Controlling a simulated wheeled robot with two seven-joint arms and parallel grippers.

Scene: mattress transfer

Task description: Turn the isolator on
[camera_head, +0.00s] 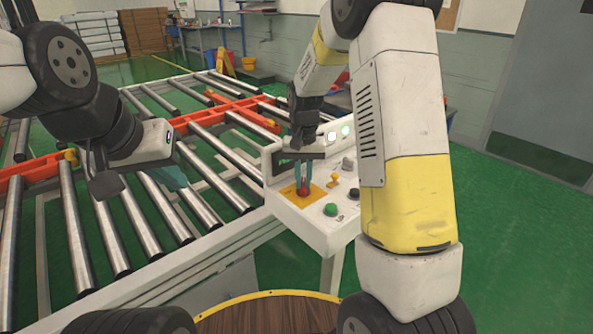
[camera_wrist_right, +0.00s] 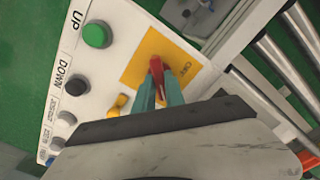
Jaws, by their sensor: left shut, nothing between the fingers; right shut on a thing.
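The isolator is a red handle (camera_head: 303,188) on a yellow plate (camera_head: 312,196) on the white control panel (camera_head: 337,225). My right gripper (camera_head: 303,178) reaches down over it, and its teal fingers are shut on the red handle. In the right wrist view the red handle (camera_wrist_right: 156,66) shows between the fingertips, on the yellow plate (camera_wrist_right: 150,45) by a partly hidden "OFF" label (camera_wrist_right: 187,68). My left gripper (camera_head: 172,178) is shut and empty above the rollers at the left.
A roller conveyor (camera_head: 150,225) with orange rails lies left of the panel. Green floor is open at the right.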

